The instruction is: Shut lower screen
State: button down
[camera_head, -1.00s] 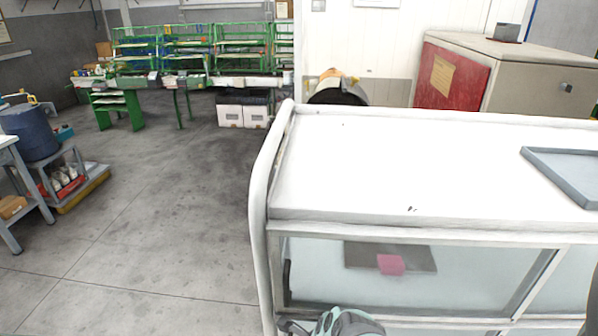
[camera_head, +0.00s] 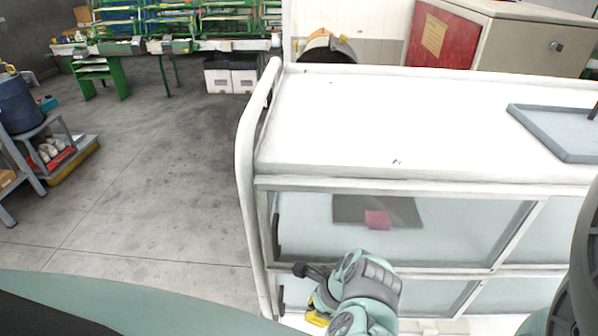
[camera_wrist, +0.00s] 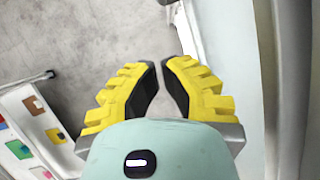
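The white cart (camera_head: 300,120) has a glazed upper screen (camera_head: 470,225) in its front. Below it is the lower glazed section (camera_head: 430,297), partly hidden by my arm. I cannot tell how far the lower screen stands open. My gripper (camera_head: 317,316) is low in front of the cart's left end, mostly hidden by my wrist. In the wrist view my gripper (camera_wrist: 160,64) has two yellow fingers with dark pads, a narrow gap between their tips and nothing held. A pale upright surface (camera_wrist: 230,50) is right of the fingers there.
A grey tray (camera_head: 560,130) lies on the cart top. A dark plate and pink block (camera_head: 377,220) show behind the upper screen. A white panel with coloured patches (camera_wrist: 30,130) is left in the wrist view. Floor left of the cart (camera_head: 150,180) is clear.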

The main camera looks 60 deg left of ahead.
jog(key=shift+b+v, duration=0.3)
jog(key=shift+v, duration=1.95)
jog(key=shift+s, duration=0.1)
